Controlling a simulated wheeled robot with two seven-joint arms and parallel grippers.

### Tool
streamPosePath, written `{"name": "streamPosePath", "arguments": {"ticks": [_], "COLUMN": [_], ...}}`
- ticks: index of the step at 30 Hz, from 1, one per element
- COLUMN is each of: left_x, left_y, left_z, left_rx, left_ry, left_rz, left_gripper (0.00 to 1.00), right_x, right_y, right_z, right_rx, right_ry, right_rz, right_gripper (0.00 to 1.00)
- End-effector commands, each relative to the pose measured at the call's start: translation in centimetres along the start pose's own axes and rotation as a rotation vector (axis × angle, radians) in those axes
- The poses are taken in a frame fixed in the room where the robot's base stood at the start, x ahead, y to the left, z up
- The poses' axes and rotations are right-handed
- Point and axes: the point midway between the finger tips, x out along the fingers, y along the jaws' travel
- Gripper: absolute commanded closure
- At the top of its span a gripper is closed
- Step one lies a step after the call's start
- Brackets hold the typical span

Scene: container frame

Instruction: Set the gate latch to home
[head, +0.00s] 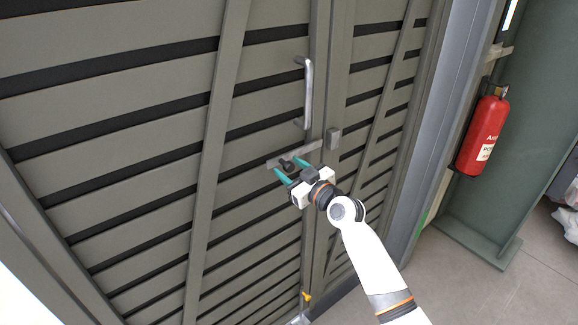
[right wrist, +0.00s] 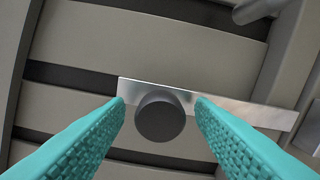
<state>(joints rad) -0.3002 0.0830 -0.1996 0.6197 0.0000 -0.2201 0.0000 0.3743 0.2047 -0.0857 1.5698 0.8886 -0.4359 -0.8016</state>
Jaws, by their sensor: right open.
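The gate latch (head: 312,148) is a flat metal bar on the slatted grey gate (head: 165,95), below a vertical pull handle (head: 307,92). In the right wrist view the latch bar (right wrist: 240,110) runs across the picture, with a dark round knob (right wrist: 160,116) near its left end. My right gripper (head: 285,168) is at the knob, its teal fingers open. In the right wrist view the fingers (right wrist: 160,112) stand on either side of the knob, with a visible gap to each side. A small block-shaped catch (head: 333,138) is at the bar's right end. My left gripper is not in view.
A red fire extinguisher (head: 483,135) hangs at the right beside a green panel (head: 535,130). A grey post (head: 440,120) edges the gate on the right. The floor (head: 470,285) at lower right is clear.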

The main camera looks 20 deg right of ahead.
Motion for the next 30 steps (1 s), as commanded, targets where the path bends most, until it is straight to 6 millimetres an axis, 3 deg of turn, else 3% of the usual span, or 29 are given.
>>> {"name": "streamPosePath", "arguments": {"ticks": [12, 21, 26, 30], "left_x": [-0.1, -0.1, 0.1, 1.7], "left_y": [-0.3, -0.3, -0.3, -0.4], "left_z": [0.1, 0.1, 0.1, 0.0], "left_rx": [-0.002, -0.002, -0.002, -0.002], "left_ry": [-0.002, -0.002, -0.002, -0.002], "left_rz": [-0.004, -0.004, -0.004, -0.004], "left_gripper": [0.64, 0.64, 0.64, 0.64], "right_x": [1.0, 1.0, 1.0, 1.0], "right_y": [0.0, 0.0, -0.1, -1.2], "right_z": [0.0, 0.0, -0.1, -0.8], "right_rx": [0.000, 0.000, 0.000, -0.006], "right_ry": [0.000, 0.000, 0.000, -0.001], "right_rz": [0.000, 0.000, 0.000, -0.002], "right_gripper": [0.50, 0.98, 1.00, 1.00]}}
